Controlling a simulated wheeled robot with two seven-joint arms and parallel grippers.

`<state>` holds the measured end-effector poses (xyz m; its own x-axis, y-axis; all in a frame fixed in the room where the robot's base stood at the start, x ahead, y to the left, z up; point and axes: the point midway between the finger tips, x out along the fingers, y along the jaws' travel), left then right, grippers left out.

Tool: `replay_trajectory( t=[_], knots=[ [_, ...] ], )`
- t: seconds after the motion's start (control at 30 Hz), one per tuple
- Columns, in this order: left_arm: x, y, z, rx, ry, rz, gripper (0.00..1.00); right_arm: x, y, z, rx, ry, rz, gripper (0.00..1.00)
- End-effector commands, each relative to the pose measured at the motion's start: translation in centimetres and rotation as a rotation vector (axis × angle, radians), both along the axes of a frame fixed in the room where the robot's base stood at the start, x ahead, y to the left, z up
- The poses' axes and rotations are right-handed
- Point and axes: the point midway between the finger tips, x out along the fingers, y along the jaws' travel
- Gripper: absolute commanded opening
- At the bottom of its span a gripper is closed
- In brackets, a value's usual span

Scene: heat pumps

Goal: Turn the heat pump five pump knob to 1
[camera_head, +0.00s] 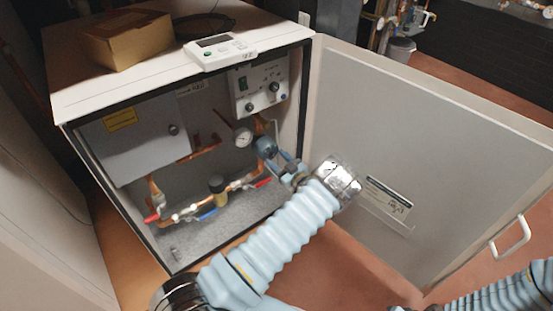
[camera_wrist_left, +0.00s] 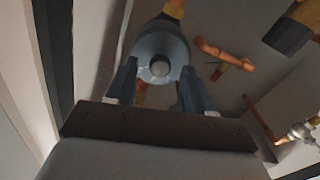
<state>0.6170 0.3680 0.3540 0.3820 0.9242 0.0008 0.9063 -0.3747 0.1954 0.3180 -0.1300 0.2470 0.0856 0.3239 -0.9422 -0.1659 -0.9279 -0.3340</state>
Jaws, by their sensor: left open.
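The heat pump cabinet (camera_head: 180,262) stands open. Inside it is a blue-grey round pump (camera_head: 266,146), right of a white dial gauge (camera_head: 243,137). In the left wrist view the pump (camera_wrist_left: 150,43) faces the camera, with a small round grey knob (camera_wrist_left: 160,68) at its centre. My left gripper (camera_head: 277,158) is at the pump's front. In the left wrist view its fingers (camera_wrist_left: 158,86) are open, one on each side of the knob. I cannot tell whether they touch the pump. No knob marking is readable. My right arm shows at lower right; its gripper is out of view.
The open door (camera_head: 420,150) stands right of my left arm. Copper pipes with a red valve handle (camera_head: 152,217) run below the pump. A control panel (camera_head: 260,88) with small knobs is above it. A cardboard box (camera_head: 127,38) and a white controller (camera_head: 219,52) sit on top.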

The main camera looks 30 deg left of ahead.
Motion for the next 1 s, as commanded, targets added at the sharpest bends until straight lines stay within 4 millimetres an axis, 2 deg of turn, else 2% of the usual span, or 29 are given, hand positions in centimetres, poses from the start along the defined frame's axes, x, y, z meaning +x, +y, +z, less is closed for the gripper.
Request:
replay_trajectory(
  t=[0.13, 0.4, 0.73, 1.0],
  knots=[
    [0.34, 0.87, -0.02, -0.001, 0.0, 0.0, 0.53, -0.01, 0.02, 0.02, 0.0, 0.0, 0.0, 0.0],
    [0.4, 0.98, -0.02, -0.001, 0.0, 0.0, 0.53, -0.02, 0.01, 0.0, 0.0, 0.0, 0.0, 0.0],
    [0.37, 0.96, -0.03, -0.001, 0.0, 0.0, 0.02, -0.01, 0.01, 0.0, 0.0, 0.0, 0.0, 0.0],
    [0.35, 0.96, -0.2, -0.01, -0.018, 0.001, 0.0, 0.01, -0.05, -0.42, -0.001, 0.0, -0.001, 0.0]
  ],
)
